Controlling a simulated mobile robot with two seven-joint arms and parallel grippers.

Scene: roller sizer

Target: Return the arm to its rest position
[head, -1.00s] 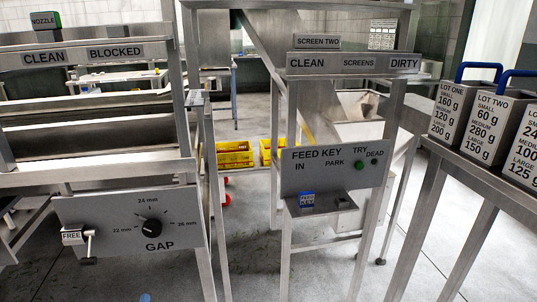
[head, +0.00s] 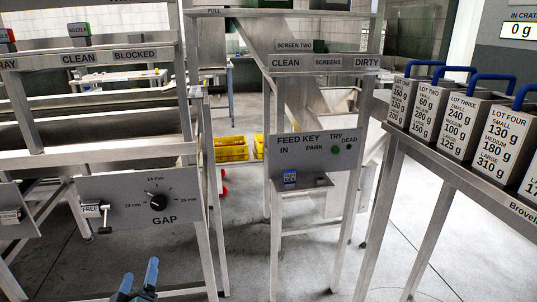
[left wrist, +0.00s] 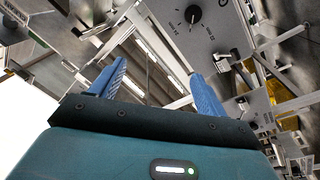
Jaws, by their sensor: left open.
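My left gripper (head: 138,282) shows at the bottom of the head view, left of centre. Its two blue fingers are apart with nothing between them. It is below the gap panel (head: 140,200) and apart from it. In the left wrist view the blue fingers (left wrist: 158,88) are spread and empty, with the gap dial (left wrist: 193,14) beyond them. My right gripper is in neither view.
Lot boxes (head: 487,130) with blue handles stand on a bench at right. Yellow crates (head: 231,148) sit behind. Grey floor (head: 250,250) lies open between frames.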

